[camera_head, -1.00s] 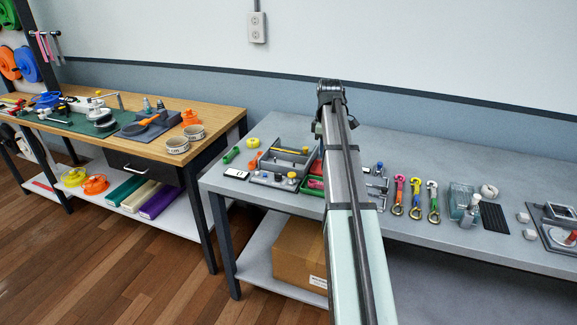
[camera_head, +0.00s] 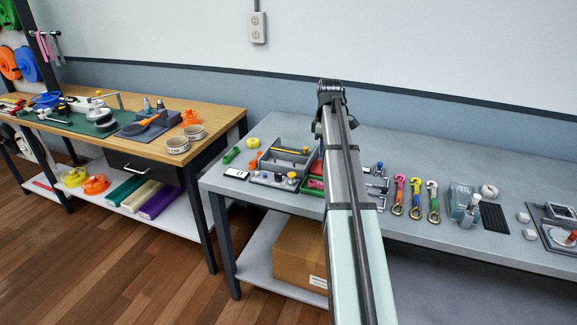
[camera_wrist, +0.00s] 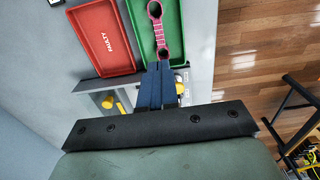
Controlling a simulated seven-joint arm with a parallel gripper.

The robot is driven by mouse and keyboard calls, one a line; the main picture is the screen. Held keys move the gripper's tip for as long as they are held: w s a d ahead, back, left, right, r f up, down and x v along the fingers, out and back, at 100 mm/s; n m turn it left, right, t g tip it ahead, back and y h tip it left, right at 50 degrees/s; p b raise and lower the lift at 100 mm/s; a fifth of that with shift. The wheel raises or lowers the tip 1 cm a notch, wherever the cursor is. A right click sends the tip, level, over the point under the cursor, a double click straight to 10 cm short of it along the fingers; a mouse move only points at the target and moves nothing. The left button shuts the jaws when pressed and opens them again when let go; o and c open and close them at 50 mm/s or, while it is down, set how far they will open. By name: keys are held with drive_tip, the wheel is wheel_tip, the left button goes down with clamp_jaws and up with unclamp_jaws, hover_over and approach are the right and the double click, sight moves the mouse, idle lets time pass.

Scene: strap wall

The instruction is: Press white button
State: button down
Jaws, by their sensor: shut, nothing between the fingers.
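My gripper (camera_wrist: 155,75) is shut and empty in the wrist view, its dark blue fingers together. The fingertips overlap the grey fixture close to the green tray's edge; I cannot tell whether they touch anything. A yellow knob (camera_wrist: 108,102) shows left of the fingers, and another yellow part (camera_wrist: 180,89) shows just right of them. I cannot clearly make out a white button; the fingers hide part of the fixture. In the head view, a grey plate with small knobs (camera_head: 273,179) lies on the grey bench. There my arm hides the gripper.
A red tray marked FAULTY (camera_wrist: 103,40) and a green tray (camera_wrist: 172,12) holding a pink-red part (camera_wrist: 156,30) lie beyond the fingers. A grey divided box (camera_head: 288,160) and several coloured hooks (camera_head: 416,195) stand on the grey bench (camera_head: 385,150). Its back strip is clear.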

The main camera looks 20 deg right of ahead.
idle(0.3)
drive_tip(key=w+a+f+n+t+y, duration=0.1)
drive_tip(key=w+a+f, duration=0.2)
drive_tip(key=a, duration=0.5)
drive_tip(key=w+a+f+n+y, duration=0.1)
drive_tip(key=w+a+f+n, duration=0.15)
drive_tip(key=a, duration=0.45)
drive_tip(key=w+a+r+n+t+y, duration=0.1)
drive_tip(key=w+r+t, duration=0.1)
drive_tip(key=w, duration=0.3)
drive_tip(key=w+a+r+n+t+y, duration=0.1)
drive_tip(key=w+a+r+t, duration=0.1)
drive_tip(key=w+t, duration=0.2)
drive_tip(key=shift+w+a+r+t, duration=0.3)
drive_tip(key=shift+w+t, duration=0.1)
drive_tip(key=shift+t, duration=0.2)
hover_over(259, 176)
drive_tip(key=shift+f, duration=4.45)
